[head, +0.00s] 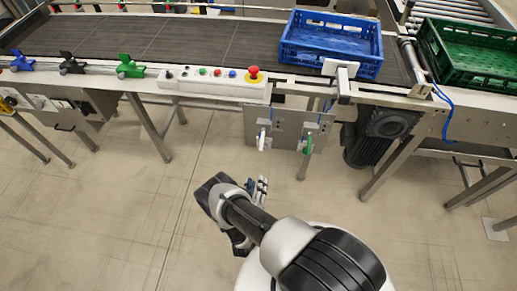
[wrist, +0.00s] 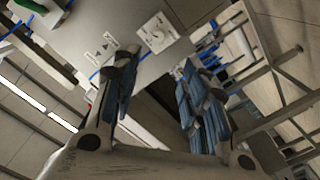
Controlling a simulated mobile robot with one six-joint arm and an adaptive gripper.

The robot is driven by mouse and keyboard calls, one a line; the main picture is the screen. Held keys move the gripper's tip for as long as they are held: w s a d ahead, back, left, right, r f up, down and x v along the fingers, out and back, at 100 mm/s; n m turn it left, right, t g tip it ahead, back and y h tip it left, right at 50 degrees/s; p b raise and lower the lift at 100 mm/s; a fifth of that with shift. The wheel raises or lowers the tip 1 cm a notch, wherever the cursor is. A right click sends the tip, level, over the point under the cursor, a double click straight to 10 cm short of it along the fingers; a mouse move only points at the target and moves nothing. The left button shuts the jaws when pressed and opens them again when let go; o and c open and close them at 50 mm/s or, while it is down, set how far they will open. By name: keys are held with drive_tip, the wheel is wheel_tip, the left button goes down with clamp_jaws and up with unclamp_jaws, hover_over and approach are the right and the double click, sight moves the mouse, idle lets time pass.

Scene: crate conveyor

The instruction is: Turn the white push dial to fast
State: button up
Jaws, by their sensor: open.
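A white knob on a pale square plate (wrist: 157,33) sits on a grey panel in the wrist view, beside small arrow labels. It appears to match the white handle (head: 262,140) on the grey panel under the conveyor in the head view. I cannot read its setting. My gripper (wrist: 157,82) is open and empty, its two blue-padded fingers spread apart. The knob is beyond the fingertips, apart from them. In the head view my gripper (head: 257,187) is in front of and below the panel, partly hidden by my arm.
A green handle (head: 308,143) hangs right of the white one. Above is a button box (head: 215,88) with a red emergency stop (head: 254,72). A blue crate (head: 300,58) is on the conveyor (head: 190,37); a green crate (head: 450,62) is farther right. A dark motor (head: 388,123) stands right of the panels.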

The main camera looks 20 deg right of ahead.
drive_tip(key=b+x, duration=0.2)
drive_tip(key=x, duration=1.5)
drive_tip(key=shift+b, duration=0.4)
drive_tip(key=shift+s+d, duration=0.1)
drive_tip(key=shift+d, duration=0.05)
drive_tip(key=shift+c, duration=0.5)
clamp_jaws()
